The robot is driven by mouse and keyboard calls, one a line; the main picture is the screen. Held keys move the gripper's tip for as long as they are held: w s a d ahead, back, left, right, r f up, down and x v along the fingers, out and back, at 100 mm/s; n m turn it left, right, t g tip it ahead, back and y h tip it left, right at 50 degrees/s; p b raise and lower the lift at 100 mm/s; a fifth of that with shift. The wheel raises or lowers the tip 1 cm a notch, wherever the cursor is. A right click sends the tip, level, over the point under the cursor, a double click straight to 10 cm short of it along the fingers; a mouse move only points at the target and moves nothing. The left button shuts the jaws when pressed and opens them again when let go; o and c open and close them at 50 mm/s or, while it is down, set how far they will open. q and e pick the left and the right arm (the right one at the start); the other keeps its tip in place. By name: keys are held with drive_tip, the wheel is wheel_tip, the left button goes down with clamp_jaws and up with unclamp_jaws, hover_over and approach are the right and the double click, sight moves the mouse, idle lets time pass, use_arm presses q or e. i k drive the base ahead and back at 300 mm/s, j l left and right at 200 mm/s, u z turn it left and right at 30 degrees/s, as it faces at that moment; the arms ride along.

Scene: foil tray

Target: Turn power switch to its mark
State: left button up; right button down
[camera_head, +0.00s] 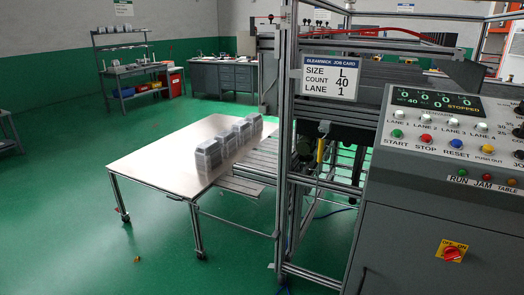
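The power switch (451,253) is a red rotary knob on a yellow plate, low on the front of the grey control cabinet at the right. The plate's top edge carries the words OFF and ON. The knob looks tilted, but it is too small to tell which mark it points to. Neither of my grippers is in view.
The control panel (440,165) above has coloured buttons, lamps and a display reading STOPPED. A job card (330,79) hangs on the metal frame (284,150). A table (150,168) with foil trays (207,155) stands left. Green floor is open in front.

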sight(451, 253)
drive_tip(key=l+z, duration=0.15)
drive_tip(key=z, duration=1.4)
drive_tip(key=i+j, duration=0.05)
